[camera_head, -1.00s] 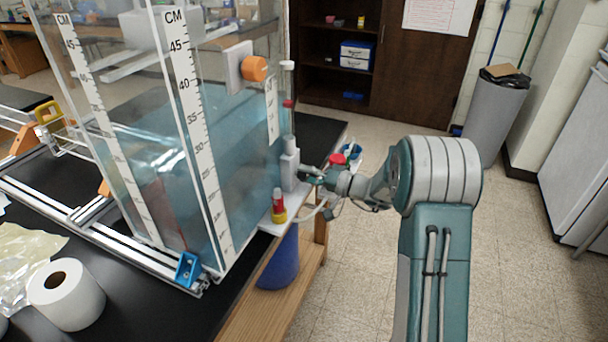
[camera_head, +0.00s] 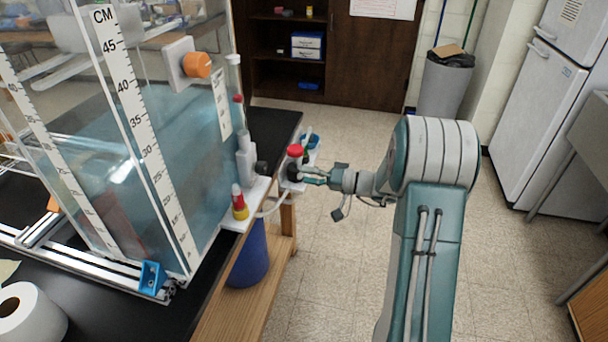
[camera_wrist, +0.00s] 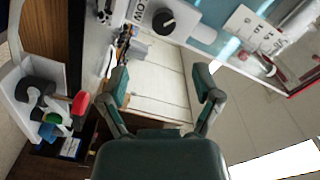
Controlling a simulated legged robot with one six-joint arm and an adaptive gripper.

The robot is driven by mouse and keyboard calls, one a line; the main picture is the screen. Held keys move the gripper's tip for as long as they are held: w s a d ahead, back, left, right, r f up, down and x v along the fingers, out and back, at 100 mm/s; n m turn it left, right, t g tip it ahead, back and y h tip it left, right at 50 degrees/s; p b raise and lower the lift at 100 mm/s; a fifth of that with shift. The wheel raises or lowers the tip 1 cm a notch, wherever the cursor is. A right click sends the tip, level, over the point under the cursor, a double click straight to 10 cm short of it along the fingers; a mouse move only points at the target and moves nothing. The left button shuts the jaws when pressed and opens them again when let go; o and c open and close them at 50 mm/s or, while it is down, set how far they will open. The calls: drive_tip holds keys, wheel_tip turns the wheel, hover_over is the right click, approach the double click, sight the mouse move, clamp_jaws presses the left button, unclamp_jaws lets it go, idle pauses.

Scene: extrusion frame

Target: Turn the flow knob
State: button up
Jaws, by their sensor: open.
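In the wrist view a round black knob (camera_wrist: 163,22) with a white pointer line sits on a white plate, beside lettering of which "OW" is readable. In the head view a black knob (camera_head: 262,168) shows on the right of a grey-white block; it appears to be the same knob. My gripper (camera_head: 312,177) is to the right of that block, pointing left. In the wrist view my gripper (camera_wrist: 163,80) has its two green fingers spread with nothing between them. The knob lies beyond the fingertips, apart from them.
The water tank (camera_head: 170,160) with a centimetre scale stands at left, bearing an orange knob (camera_head: 197,65). A red-capped fitting (camera_head: 295,151) is close by my fingers. A red and yellow fitting (camera_head: 239,205) stands on the white ledge. Open floor lies right.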

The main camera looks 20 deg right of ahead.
sight(266, 169)
drive_tip(key=w+a+m, duration=0.2)
drive_tip(key=a+m, duration=0.1)
drive_tip(key=m, duration=0.1)
drive_tip(key=w+a+m, duration=0.2)
drive_tip(key=a+m, duration=0.1)
drive_tip(key=m, duration=0.1)
drive_tip(key=w+a+m, duration=0.2)
drive_tip(key=a+m, duration=0.1)
drive_tip(key=m, duration=0.1)
drive_tip(key=shift+w+a+r+m, duration=0.1)
drive_tip(key=shift+w+a+m, duration=0.05)
drive_tip(key=shift+m, duration=0.15)
idle(0.3)
clamp_jaws()
